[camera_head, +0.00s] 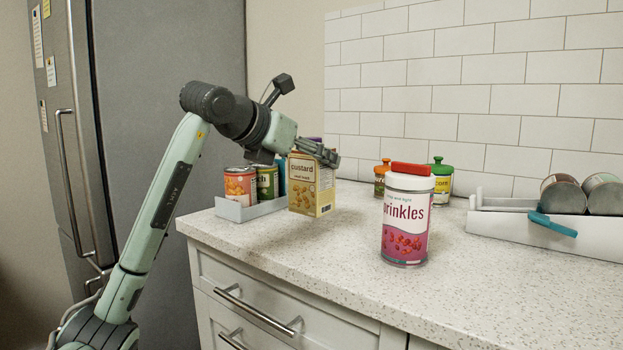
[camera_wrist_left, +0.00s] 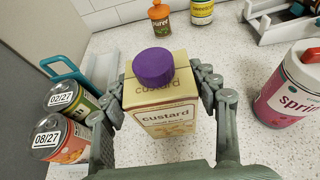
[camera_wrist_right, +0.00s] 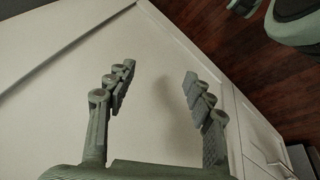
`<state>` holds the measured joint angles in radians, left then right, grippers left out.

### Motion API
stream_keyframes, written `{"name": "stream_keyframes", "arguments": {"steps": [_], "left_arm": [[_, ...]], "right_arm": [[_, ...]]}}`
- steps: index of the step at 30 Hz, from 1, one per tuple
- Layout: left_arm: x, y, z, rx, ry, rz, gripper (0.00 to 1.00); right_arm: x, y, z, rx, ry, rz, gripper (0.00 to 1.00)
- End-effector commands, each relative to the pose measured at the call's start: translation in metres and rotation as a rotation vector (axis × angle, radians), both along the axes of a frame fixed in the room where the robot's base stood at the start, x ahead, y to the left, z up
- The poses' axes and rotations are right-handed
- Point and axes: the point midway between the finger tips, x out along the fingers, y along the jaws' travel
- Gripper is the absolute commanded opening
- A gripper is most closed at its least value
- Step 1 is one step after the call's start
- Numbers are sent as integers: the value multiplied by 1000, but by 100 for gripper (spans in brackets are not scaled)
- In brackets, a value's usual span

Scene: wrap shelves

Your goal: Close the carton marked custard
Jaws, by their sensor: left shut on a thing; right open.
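The custard carton (camera_head: 302,190) is a cream box on the counter near its back left; I cannot tell if its base touches the counter. In the left wrist view, its front reads "custard" (camera_wrist_left: 165,117), and a round purple cap (camera_wrist_left: 153,67) sits on its top. Whether the cap is fully tight cannot be told. My left gripper (camera_head: 318,152) is shut on the carton's upper part, with a finger on either side in the left wrist view (camera_wrist_left: 163,78). My right gripper (camera_wrist_right: 157,82) is open and empty, before pale cabinet fronts.
A grey tray (camera_head: 235,213) with cans (camera_head: 239,185) stands left of the carton. A large sprinkles jar (camera_head: 405,225) with a red-topped lid stands to the right. Small jars (camera_head: 441,180) stand behind it. A white rack (camera_head: 500,223) with cans is far right. The front counter is clear.

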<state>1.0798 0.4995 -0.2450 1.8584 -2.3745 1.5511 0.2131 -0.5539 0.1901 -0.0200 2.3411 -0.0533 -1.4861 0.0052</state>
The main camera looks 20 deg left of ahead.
Motion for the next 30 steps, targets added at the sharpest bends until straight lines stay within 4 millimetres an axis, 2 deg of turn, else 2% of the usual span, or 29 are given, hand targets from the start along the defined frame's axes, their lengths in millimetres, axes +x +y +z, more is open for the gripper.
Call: {"name": "stream_keyframes", "arguments": {"steps": [9,23,24,28,30], "left_arm": [[0,0,-36,-1,-3,0,0],[0,0,-40,0,-5,1,0],[0,0,-42,0,0,0,63],[0,0,-42,0,0,0,79],[0,0,-42,0,0,0,80]], "right_arm": [[-4,1,3,-1,2,0,53],[-8,-1,2,-4,10,-4,53],[-8,-1,5,-5,10,-4,53],[-7,0,9,-4,1,-4,53],[-7,0,9,-4,1,-4,53]]}}
